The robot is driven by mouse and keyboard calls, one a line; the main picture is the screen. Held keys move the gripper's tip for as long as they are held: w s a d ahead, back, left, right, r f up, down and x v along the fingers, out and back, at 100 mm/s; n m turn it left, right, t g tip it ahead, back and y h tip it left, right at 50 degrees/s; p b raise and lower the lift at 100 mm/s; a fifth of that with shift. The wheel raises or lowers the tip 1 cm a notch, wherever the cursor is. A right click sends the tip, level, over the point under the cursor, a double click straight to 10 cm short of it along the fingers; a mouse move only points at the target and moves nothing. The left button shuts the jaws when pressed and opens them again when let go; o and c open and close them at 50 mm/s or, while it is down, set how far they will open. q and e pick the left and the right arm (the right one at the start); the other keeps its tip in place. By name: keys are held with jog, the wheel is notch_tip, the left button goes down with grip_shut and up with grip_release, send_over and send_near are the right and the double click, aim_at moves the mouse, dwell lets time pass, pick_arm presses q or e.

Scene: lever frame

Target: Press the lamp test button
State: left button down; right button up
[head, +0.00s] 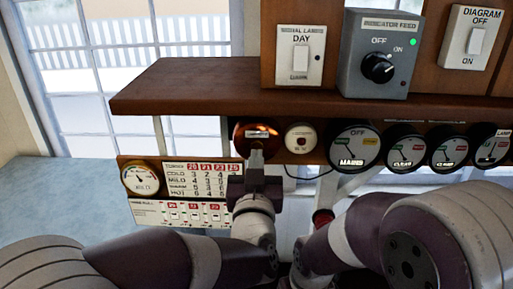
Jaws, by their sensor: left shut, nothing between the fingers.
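A round white fitting with a small dark red centre (300,138) is on the board under the shelf. It looks like a push button, but I cannot read a label on it. My left gripper (256,156) is shut and empty, pointing up at the board. Its tips are to the left of and slightly below this fitting. They overlap the lower part of a shiny copper-coloured dome (257,130); I cannot tell whether they touch it. My right arm comes in from the right, and its gripper is not in view.
A wooden shelf (190,88) overhangs the board. Several round black indicators (355,146) line the right. A gauge (141,179) and number chart (203,182) sit left.

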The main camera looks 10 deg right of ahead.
pick_arm(q)
jog(key=shift+w, duration=0.15)
dwell(0.4)
jog(key=shift+b, duration=0.3)
dwell(0.6)
jog(key=v, duration=0.5)
jog(key=shift+r+b, duration=0.4)
jog(key=shift+r, duration=0.05)
jog(key=shift+f, duration=0.1)
